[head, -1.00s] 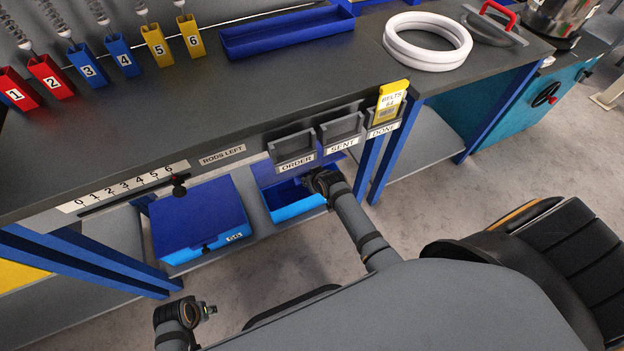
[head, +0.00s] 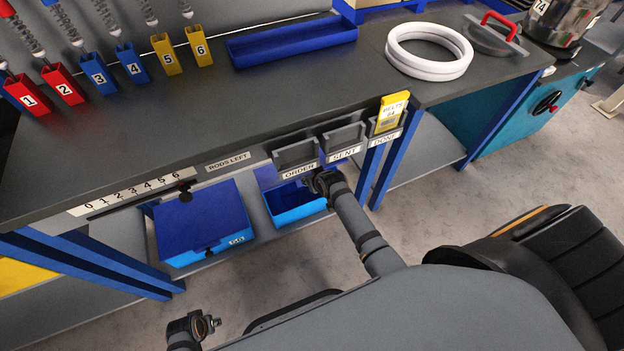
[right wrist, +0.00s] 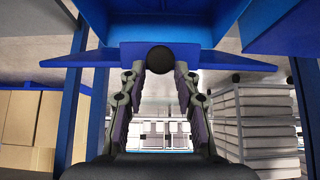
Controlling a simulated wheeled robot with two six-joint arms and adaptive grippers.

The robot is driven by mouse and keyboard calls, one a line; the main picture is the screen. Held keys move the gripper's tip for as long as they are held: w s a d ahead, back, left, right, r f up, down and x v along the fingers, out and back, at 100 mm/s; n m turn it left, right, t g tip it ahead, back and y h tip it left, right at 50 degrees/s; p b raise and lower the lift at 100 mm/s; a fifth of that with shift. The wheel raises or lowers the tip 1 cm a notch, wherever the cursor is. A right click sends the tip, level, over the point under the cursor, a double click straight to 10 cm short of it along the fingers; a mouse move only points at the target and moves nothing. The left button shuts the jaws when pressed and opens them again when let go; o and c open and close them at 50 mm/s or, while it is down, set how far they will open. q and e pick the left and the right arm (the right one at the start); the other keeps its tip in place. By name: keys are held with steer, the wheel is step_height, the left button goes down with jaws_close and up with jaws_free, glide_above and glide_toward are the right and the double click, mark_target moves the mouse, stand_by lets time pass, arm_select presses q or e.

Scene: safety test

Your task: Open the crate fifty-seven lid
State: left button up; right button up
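A blue crate (head: 297,206) stands on the shelf under the bench, its front label not visible. Its inside shows, so it is at least partly open. My right gripper (head: 322,183) is at its right rear side and hides part of it. In the right wrist view, a blue lid-like panel (right wrist: 105,58) carries a dark round knob (right wrist: 160,58). The right fingertips (right wrist: 160,72) lie close on both sides of the knob; whether they grip it is unclear. My left gripper (head: 208,325) is low, away from both.
Three grey holders labelled ORDER (head: 297,153), SENT (head: 344,139) and DONE (head: 388,134) hang on the bench front above the open crate. A slider scale (head: 130,195) is left of them. A blue bench leg (head: 395,160) stands right of the open crate. White boxes show in the right wrist view.

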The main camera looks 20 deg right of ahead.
steer(key=shift+o, duration=1.2)
steer(key=shift+f, duration=0.1)
steer(key=shift+s, duration=0.1)
steer(key=shift+s+r, duration=0.3)
steer(key=v, duration=1.1)
steer(key=shift+w+r, duration=0.1)
